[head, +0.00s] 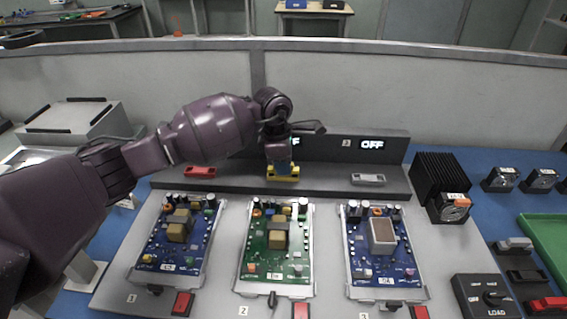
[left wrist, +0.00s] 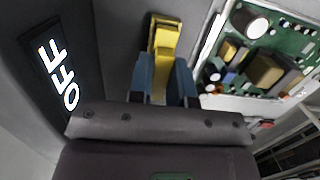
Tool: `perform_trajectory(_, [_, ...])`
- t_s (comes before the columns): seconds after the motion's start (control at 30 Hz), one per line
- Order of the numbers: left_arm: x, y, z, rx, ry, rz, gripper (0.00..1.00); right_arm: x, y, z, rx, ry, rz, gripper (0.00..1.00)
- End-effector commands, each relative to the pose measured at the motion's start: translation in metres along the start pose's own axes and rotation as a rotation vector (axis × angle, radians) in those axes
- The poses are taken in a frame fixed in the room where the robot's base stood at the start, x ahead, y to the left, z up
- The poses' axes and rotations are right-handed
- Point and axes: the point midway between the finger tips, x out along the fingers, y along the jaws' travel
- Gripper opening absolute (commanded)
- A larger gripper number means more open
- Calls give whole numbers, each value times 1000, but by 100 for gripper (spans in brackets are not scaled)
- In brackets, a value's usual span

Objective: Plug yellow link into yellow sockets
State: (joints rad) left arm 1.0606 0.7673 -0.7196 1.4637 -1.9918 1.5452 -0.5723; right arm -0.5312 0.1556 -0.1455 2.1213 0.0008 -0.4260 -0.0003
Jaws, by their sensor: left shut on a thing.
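The yellow link (head: 283,173) is at the middle position of the dark ledge behind the boards in the head view. My left gripper (head: 281,160) comes down on it from above and is shut on it. In the left wrist view the yellow link (left wrist: 165,38) shows between the blue fingertips of the gripper (left wrist: 163,75). The yellow sockets are hidden under the link and gripper, so I cannot tell whether the link is seated. My right gripper is not in view.
A red link (head: 200,171) and a grey link (head: 368,179) sit on the ledge to either side. Three circuit boards stand in front, the green one (head: 277,245) in the middle. A black heatsink (head: 440,180) and a load switch box (head: 486,296) are at right. An "OFF" display (head: 372,145) is behind.

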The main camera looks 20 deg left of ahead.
Motion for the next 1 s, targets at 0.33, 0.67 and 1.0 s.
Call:
perform_trajectory(0.33, [4, 0, -1, 0, 0, -1, 0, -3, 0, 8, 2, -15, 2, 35])
perform_trajectory(0.67, [7, 0, -1, 0, 1, -2, 0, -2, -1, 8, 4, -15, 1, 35])
perform_trajectory(1.0, [7, 0, -1, 0, 1, -1, 44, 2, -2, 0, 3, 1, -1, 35])
